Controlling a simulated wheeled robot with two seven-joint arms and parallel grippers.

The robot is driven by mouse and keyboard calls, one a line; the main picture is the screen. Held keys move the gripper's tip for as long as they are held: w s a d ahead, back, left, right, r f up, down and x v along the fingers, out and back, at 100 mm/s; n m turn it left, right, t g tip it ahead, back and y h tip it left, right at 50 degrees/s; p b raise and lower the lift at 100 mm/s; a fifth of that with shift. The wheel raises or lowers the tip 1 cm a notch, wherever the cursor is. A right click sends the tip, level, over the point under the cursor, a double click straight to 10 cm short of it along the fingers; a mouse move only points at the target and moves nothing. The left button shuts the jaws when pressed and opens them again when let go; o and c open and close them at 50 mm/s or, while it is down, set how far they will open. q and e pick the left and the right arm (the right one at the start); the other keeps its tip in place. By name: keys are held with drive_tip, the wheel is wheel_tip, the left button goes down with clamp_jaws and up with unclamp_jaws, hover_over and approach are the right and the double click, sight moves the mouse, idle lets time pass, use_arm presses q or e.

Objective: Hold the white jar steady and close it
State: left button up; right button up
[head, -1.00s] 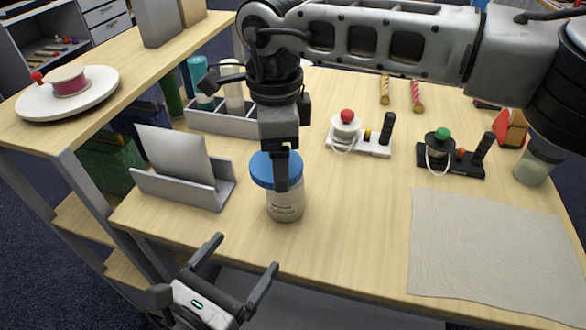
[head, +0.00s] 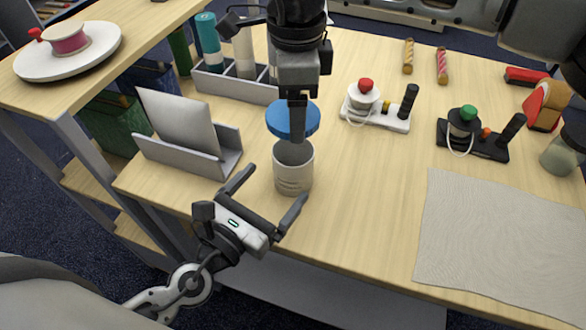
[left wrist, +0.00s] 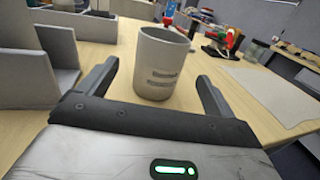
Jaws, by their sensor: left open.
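The white jar (head: 293,170) stands upright on the table with its mouth open; in the left wrist view the jar (left wrist: 160,68) shows its empty-looking rim and printed label. The blue lid (head: 284,120) is in the air just above the jar, apart from its rim. My right gripper (head: 297,136) points down and is shut on the lid; its fingers are seen edge-on. My left gripper (head: 276,184) is open at the near side of the jar. In the left wrist view the left gripper (left wrist: 157,72) has its fingers spread, with the jar ahead and between their tips.
A grey stand with a panel (head: 185,140) is left of the jar, and a grey divided box (head: 235,85) is behind it. Two small devices (head: 378,108) (head: 475,140) stand to the right. A grey cloth (head: 490,230) lies front right. Table between jar and cloth is clear.

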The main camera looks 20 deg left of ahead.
sight(303, 150)
use_arm(q)
drive_tip(key=x, duration=0.7)
drive_tip(key=shift+w, duration=0.15)
drive_tip(key=c, duration=1.5)
use_arm(e)
drive_tip(key=shift+f, duration=2.55)
